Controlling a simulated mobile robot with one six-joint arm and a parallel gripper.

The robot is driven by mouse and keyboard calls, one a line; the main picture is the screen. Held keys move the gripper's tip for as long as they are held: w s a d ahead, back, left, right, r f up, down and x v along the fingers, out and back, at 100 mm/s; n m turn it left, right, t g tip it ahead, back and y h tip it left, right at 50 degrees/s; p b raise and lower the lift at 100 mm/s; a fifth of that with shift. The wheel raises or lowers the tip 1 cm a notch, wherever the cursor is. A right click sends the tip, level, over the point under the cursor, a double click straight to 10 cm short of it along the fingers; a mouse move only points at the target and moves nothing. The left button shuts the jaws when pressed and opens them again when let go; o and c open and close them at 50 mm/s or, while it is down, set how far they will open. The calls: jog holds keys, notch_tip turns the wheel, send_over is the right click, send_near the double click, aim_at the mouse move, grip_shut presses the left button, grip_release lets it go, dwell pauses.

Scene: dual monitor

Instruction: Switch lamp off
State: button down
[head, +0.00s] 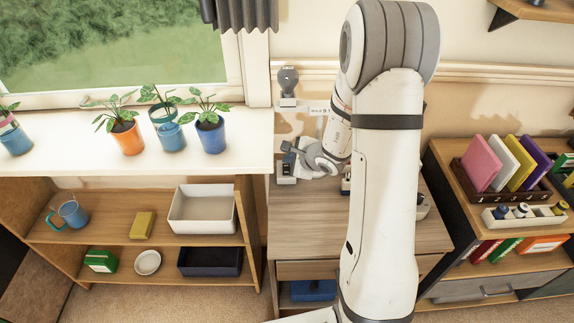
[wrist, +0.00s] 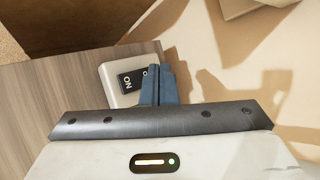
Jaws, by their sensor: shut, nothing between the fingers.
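A small white switch box with a black rocker (wrist: 131,80) lies on the wooden desk in the wrist view. "ON" is readable on the rocker's near part; its other end is partly hidden by my fingers. My gripper (wrist: 160,75) is shut and empty, its blue-grey fingertips over the right part of the box. I cannot tell whether they touch the rocker. In the head view my gripper (head: 287,160) is at the desk's back left corner, above a small white box (head: 286,180). No lamp is clearly identifiable.
A dark round-headed device (head: 288,80) stands behind my gripper by the wall. Potted plants (head: 210,133) line the windowsill to the left. A shelf with a white bin (head: 203,208) is below. Coloured folders (head: 506,160) stand on the right cabinet. My arm hides much of the desk.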

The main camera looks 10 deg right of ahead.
jog(key=shift+f+b, duration=0.15)
jog(key=shift+b, duration=0.15)
dwell(0.6)
jog(key=shift+f+b, duration=0.3)
jog(key=shift+b, duration=0.25)
jog(key=shift+w+f+b, duration=0.1)
jog(key=shift+f+b, duration=0.15)
jog(key=shift+b, duration=0.25)
dwell(0.5)
jog(key=shift+r, duration=0.1)
jog(key=shift+r, duration=0.65)
jog(key=shift+r+p, duration=0.1)
jog(key=shift+p, duration=0.2)
jog(key=shift+s+r+p, duration=0.2)
jog(key=shift+r+p, duration=0.45)
jog(key=shift+r, duration=0.6)
jog(key=shift+s+r+p, duration=0.2)
jog(key=shift+r+p, duration=0.45)
jog(key=shift+r, duration=0.55)
jog(key=shift+f, duration=0.1)
